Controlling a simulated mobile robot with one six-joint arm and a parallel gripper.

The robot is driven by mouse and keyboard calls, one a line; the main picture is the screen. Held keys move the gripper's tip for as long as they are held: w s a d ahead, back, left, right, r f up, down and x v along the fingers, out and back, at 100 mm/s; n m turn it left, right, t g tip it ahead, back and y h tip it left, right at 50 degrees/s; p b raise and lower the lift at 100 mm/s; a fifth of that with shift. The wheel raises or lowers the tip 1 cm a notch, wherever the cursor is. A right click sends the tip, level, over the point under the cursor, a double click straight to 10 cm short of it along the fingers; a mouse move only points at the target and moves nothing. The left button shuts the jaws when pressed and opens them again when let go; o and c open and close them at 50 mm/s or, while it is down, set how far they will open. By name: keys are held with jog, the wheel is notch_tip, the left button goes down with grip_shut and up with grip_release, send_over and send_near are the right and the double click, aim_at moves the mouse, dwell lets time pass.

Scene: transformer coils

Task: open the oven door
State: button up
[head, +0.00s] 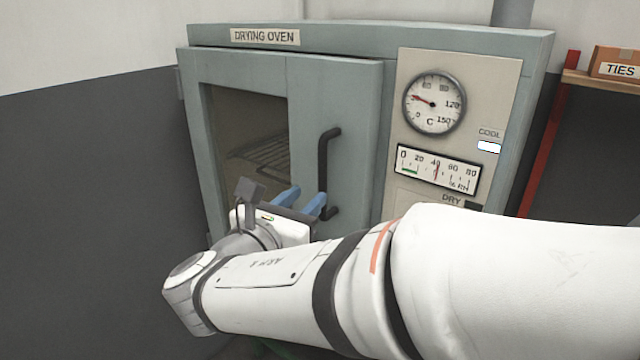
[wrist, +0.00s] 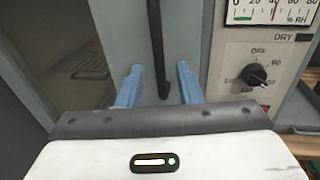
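The drying oven (head: 365,42) is a grey-green cabinet. Its door (head: 352,100) has a dark window with a wire rack behind it, and appears closed. A black vertical bar handle (head: 323,165) is on the door's right side; it also shows in the wrist view (wrist: 157,50). My gripper (head: 306,200) has blue fingers and is close to the lower part of the handle. In the wrist view my gripper (wrist: 160,85) is open, with the handle's lower end between the fingers in the picture. I see no finger touching the handle; the depth between them is hard to tell.
A panel right of the door carries a round temperature dial (head: 434,102), a humidity gauge (head: 437,169) and a knob (wrist: 257,75). A shelf (head: 600,80) with a box labelled TIES (head: 616,63) stands at the right. A dark wall (head: 90,200) is at the left.

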aim_at(321, 182)
jog(key=x, duration=0.7)
jog(key=shift+w, duration=0.35)
jog(key=shift+c, duration=0.4)
grip_shut()
